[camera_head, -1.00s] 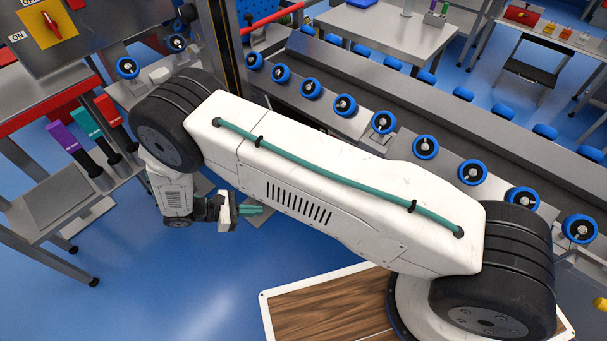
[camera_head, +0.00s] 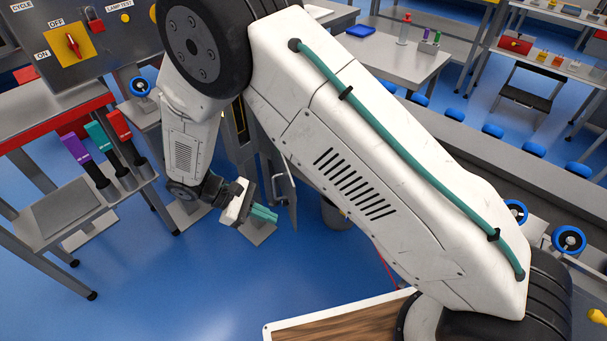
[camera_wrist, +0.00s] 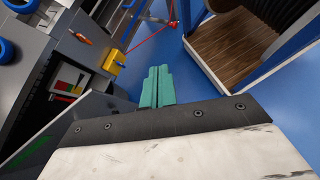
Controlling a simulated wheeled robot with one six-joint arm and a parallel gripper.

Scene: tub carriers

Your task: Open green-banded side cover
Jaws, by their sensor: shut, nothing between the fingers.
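The green-banded side cover (camera_wrist: 28,152) shows at lower left in the wrist view as a dark panel with a green stripe. It stands swung out from the grey machine side, and coloured parts (camera_wrist: 68,92) show in the opening behind it. In the head view a narrow grey panel with a handle (camera_head: 291,202), which looks like this cover, stands just right of my gripper. My gripper (camera_head: 264,214) has teal fingers, shut and empty, which also show in the wrist view (camera_wrist: 157,87). The fingers appear apart from the cover. My arm hides much of the machine.
A yellow box (camera_wrist: 116,61) and an orange handle (camera_wrist: 81,38) stick out of the machine side. A wood-topped platform (camera_wrist: 222,50) stands at upper right in the wrist view. A bench with coloured-handled tools (camera_head: 67,205) stands left; blue floor is clear in front.

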